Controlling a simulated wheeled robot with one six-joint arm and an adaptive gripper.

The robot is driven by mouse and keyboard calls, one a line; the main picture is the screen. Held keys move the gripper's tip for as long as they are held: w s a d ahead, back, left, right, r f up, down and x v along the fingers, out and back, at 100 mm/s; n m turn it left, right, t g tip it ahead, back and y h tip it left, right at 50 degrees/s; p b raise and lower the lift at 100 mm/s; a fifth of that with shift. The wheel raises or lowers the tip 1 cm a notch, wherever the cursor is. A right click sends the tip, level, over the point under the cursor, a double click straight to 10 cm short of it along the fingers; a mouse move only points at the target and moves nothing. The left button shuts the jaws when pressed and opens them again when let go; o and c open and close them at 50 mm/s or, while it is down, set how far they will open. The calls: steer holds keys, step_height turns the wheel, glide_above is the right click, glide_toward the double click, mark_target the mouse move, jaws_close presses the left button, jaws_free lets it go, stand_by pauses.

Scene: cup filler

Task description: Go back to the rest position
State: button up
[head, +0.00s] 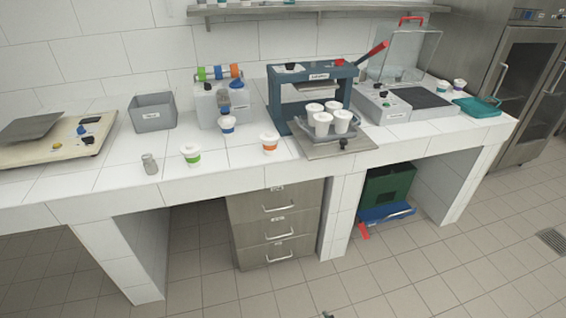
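My gripper is not clearly in view; only a small dark tip shows at the bottom edge of the head view, and I cannot tell what it is. On the white tiled counter (225,174), a blue press (275,100) with a red lever stands over several white cups (322,124) in a plate. Three banded cups stand left of it: a green-banded cup (191,155), an orange-banded cup (269,143) and a blue-banded cup (227,124). No arm reaches over the counter.
A scale (50,147), a grey bin (152,112), a small metal weight (150,164) and a dispenser with colored rolls (208,104) stand left. A grey machine with a clear lid (405,55) and a teal tray (477,107) stand right. Drawers (278,225) and a green crate (388,187) are below. The front floor is clear.

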steer(key=s+d+r+m+t+h, duration=0.15)
steer(key=s+d, duration=0.35)
steer(key=s, duration=0.7)
steer(key=s+d+r+m+t, duration=0.2)
steer(key=s+r, duration=0.9)
steer(key=r, duration=0.1)
steer(key=s+d+r+m+t+h, duration=0.1)
steer(key=s+d+r+m+t, duration=0.1)
steer(key=s+r, duration=0.9)
steer(key=shift+s+d+r+m, duration=0.25)
steer(key=shift+s+r+m, duration=0.1)
steer(key=shift+r, duration=0.5)
steer(key=shift+h, duration=0.25)
